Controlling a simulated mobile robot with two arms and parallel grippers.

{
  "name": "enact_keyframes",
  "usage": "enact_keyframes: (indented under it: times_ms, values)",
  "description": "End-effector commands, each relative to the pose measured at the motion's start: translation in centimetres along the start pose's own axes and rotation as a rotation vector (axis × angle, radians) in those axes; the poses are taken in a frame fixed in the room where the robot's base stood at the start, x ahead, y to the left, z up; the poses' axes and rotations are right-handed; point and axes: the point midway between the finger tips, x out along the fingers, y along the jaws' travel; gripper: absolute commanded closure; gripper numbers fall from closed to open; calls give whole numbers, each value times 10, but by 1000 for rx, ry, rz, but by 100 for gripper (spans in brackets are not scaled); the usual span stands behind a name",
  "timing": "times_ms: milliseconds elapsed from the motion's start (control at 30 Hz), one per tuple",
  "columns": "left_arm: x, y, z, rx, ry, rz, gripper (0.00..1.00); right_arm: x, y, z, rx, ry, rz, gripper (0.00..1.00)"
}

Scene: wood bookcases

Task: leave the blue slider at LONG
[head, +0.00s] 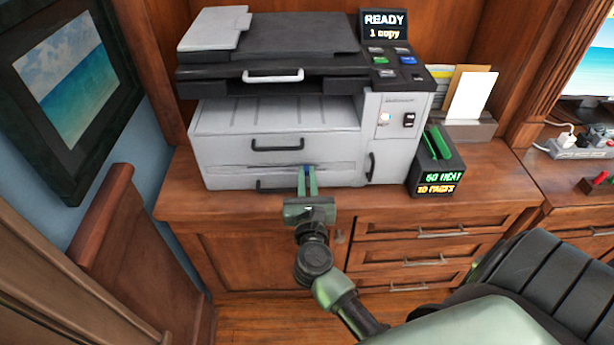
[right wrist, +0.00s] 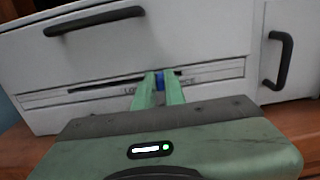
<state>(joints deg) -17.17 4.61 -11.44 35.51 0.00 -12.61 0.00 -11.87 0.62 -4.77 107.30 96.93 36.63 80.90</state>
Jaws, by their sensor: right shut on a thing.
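The blue slider (right wrist: 159,76) sits in a narrow horizontal slot on the front of the grey-white printer (head: 275,120), a bit right of the slot's middle in the right wrist view. A dark opening shows to its left. My right gripper (head: 307,172) is shut on the slider, its green fingers (right wrist: 159,88) hiding most of it. Below the slot, a label starting "LO" (right wrist: 128,91) shows left of the fingers, and one ending in "CE" shows to the right; the rest of both is hidden. My left gripper is not in view.
Drawer handles (head: 277,145) jut from the printer above and below the slot, and a side handle (right wrist: 279,60) stands at right. A black box with green tops (head: 435,165) stands right of the printer.

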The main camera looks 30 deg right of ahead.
Motion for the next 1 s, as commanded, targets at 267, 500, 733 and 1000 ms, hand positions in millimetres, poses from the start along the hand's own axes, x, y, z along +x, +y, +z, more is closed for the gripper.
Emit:
enact_keyframes:
  times_ms: [267, 500, 733, 1000]
  values:
    - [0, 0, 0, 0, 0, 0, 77, 0, 0, 0, 0, 1, 1, 100]
    - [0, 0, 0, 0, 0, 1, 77, 0, 1, -1, 1, 1, 1, 100]
    - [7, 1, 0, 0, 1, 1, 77, 0, 27, -2, 5, 2, 1, 100]
    - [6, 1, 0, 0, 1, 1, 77, 0, 29, -1, 0, 1, 2, 100]
